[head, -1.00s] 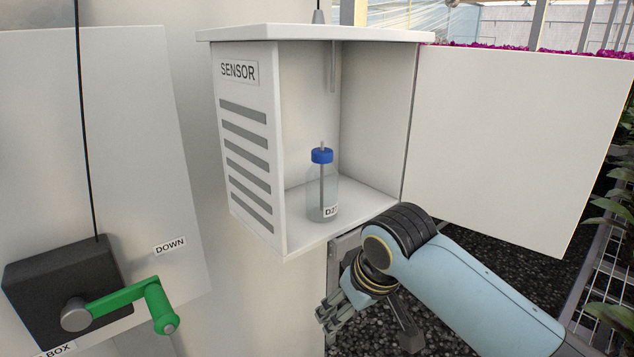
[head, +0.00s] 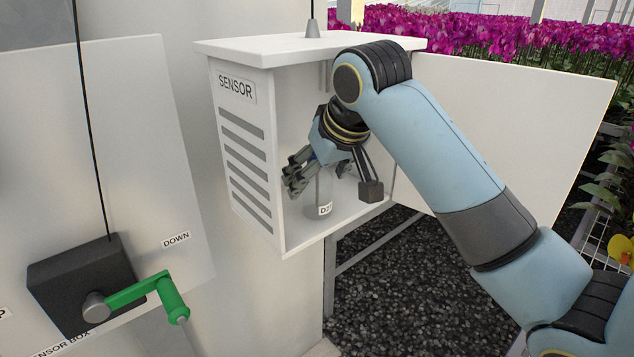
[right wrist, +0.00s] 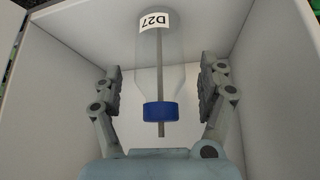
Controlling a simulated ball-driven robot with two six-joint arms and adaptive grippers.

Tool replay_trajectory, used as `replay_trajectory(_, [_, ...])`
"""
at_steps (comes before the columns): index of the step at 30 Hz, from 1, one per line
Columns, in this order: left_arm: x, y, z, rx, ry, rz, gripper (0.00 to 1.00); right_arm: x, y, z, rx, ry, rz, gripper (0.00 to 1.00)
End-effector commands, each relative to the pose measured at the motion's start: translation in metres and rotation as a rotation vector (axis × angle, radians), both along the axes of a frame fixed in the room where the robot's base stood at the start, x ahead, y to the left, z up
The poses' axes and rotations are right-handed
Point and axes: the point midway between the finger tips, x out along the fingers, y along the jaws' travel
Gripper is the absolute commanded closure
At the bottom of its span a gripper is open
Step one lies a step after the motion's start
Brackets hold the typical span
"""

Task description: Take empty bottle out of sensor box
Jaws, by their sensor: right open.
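The clear bottle (head: 319,196) with a D27 label stands upright on the floor of the open sensor box (head: 289,243). My right gripper (head: 318,176) is inside the box, around the bottle's upper part, and hides most of its cap in the head view. In the right wrist view the bottle (right wrist: 161,72), its blue cap (right wrist: 161,115) and a thin tube through the cap show between the open fingers (right wrist: 161,90). A gap remains on each side of the bottle. The bottle looks empty of liquid. My left gripper is not in view.
The box's door (head: 500,130) stands wide open to the right. A green crank (head: 145,292) on a black winch box (head: 75,285) is at the lower left. Pink orchids (head: 480,32) fill the back. Dark gravel (head: 400,290) lies below.

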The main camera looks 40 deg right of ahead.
Motion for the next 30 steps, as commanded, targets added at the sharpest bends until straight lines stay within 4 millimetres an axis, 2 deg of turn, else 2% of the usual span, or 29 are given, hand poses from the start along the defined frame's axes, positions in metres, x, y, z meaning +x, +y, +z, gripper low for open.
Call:
replay_trajectory(3, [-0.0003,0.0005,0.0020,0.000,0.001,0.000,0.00,0.0049,-0.0004,-0.0088,0.000,0.001,0.000,0.24])
replay_trajectory(10, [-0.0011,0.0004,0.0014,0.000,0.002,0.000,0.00,0.0056,-0.0006,-0.0103,-0.001,-0.001,0.001,0.25])
replay_trajectory(22, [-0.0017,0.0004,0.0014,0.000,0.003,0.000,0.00,0.0055,-0.0006,-0.0101,-0.001,0.000,0.001,0.77])
replay_trajectory(30, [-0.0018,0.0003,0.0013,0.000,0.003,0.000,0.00,0.0061,-0.0007,-0.0092,-0.001,-0.001,0.001,0.77])
